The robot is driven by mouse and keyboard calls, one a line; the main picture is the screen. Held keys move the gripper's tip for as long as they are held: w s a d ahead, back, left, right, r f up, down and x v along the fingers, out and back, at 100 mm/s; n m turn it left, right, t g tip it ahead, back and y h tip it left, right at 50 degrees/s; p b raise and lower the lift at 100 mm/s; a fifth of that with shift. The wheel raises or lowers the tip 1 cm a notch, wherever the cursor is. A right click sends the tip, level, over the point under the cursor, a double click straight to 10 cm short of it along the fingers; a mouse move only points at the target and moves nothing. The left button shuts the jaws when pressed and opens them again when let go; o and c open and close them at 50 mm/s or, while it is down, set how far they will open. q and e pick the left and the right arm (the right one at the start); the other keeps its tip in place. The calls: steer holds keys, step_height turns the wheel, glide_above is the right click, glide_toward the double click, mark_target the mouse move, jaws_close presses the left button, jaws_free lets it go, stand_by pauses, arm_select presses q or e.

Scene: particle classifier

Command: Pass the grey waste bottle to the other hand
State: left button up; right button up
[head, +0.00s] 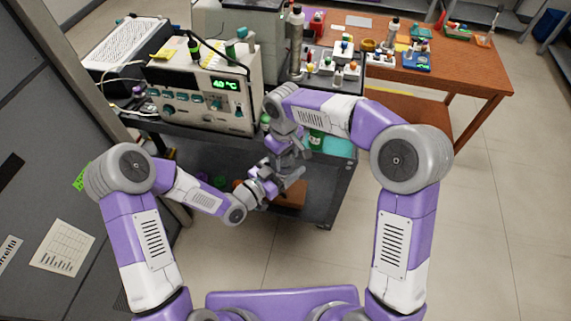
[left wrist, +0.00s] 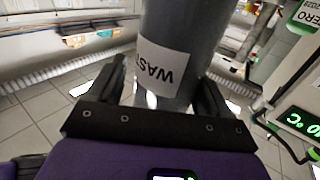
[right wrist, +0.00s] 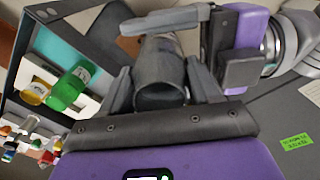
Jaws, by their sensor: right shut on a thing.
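The grey waste bottle (left wrist: 180,50) with its white "WASTE" label stands between the fingers of my left gripper (left wrist: 160,90) in the left wrist view. Those fingers are apart, one on each side of the bottle, with slim gaps visible. The bottle also shows in the right wrist view (right wrist: 160,72), clasped between the fingers of my right gripper (right wrist: 162,85). In the head view both grippers meet above the dark cart, and the bottle is mostly hidden among them.
The dark cart (head: 325,205) lies below the hands. A beige device (head: 205,95) with a green temperature display stands behind to the left. A wooden table (head: 470,75) with racks and bottles is at the back right. Open floor (head: 480,230) is at the right.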

arm_select(q)
steer(key=c, duration=0.7)
steer(key=shift+c, duration=0.5)
arm_select(e)
steer(key=o, duration=1.6)
steer(key=shift+c, duration=0.2)
